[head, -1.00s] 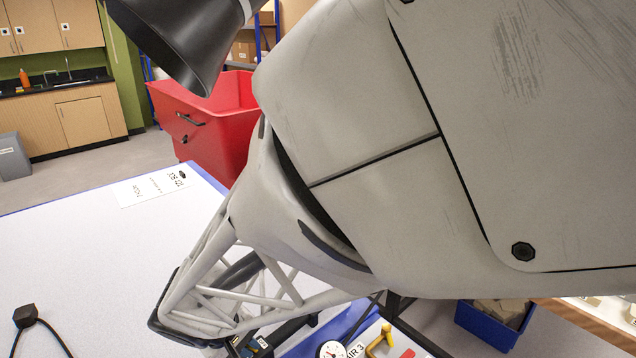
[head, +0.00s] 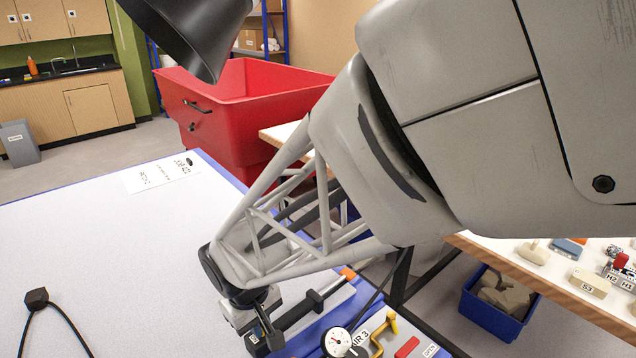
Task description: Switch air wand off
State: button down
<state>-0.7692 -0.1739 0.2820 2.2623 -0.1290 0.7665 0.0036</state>
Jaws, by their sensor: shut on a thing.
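My gripper (head: 262,332) is low in the head view, over the blue-edged table. Its jaws are shut, and their grip is largely hidden. A dark bar with an orange tip (head: 308,304), which looks like the air wand, runs up and right from the jaws; the exact contact is unclear. To the right, a round white gauge (head: 337,342) stands by a partly hidden label ending "IR 3". A yellow lever (head: 384,332) is just right of the gauge, apart from my gripper. A red piece (head: 407,347) and an "OPEN" label (head: 430,351) lie further right.
The white tabletop (head: 110,250) is mostly clear on the left. A black block with a cable (head: 37,298) lies there. A red bin (head: 235,100) stands behind. A wooden-edged table (head: 565,285) and a blue crate (head: 490,315) are at the right.

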jog(key=shift+w+d+g+y, duration=0.2)
jog(key=shift+w+g+y, duration=0.05)
jog(key=shift+g+y, duration=0.3)
jog(key=shift+w+d+g+y, duration=0.2)
jog(key=shift+g+y, duration=0.25)
jog(key=shift+g, duration=0.2)
jog(key=shift+w+d+f+g+y, duration=0.1)
jog(key=shift+w+d+g+y, duration=0.05)
jog(key=shift+g+y, duration=0.35)
jog(key=shift+w+d+f+g+y, duration=0.1)
jog(key=shift+w+g+y, duration=0.05)
jog(key=shift+g+y, duration=0.3)
jog(key=shift+g, duration=0.25)
jog(key=c, duration=1.2)
grip_release()
jog(key=shift+c, duration=0.2)
jog(key=shift+r, duration=0.1)
jog(key=v, duration=0.7)
jog(key=shift+r, duration=0.3)
jog(key=shift+w+d, duration=0.1)
jog(key=shift+d, duration=0.05)
